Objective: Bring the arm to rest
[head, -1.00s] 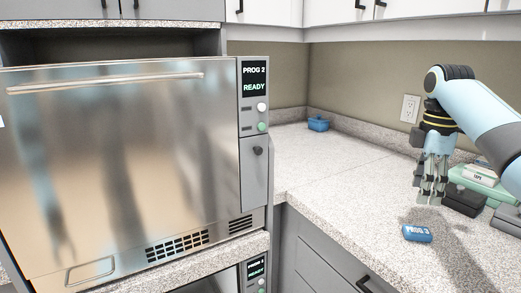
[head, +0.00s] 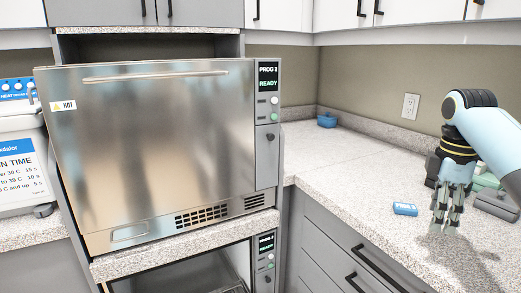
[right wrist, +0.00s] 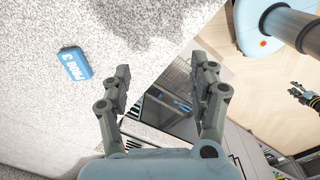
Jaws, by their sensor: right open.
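My right gripper (head: 446,222) points down over the right-hand counter, open and empty. In the right wrist view its two fingers (right wrist: 161,68) stand apart with nothing between them. A blue block marked PROG 3 (head: 405,209) lies on the counter to the left of the gripper, apart from it. The block also shows in the right wrist view (right wrist: 74,67), left of the fingers. My left gripper (right wrist: 303,95) seems to be the small dark one at the right edge of the right wrist view; its jaws are too small to judge. It is outside the head view.
A shut steel autoclave (head: 160,150) with a HOT label reads PROG 2 READY. Another bay (head: 190,270) sits below it. A blue container (head: 327,119) stands in the back corner. Dark and green items (head: 492,198) lie partly behind my right arm. The counter's middle is clear.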

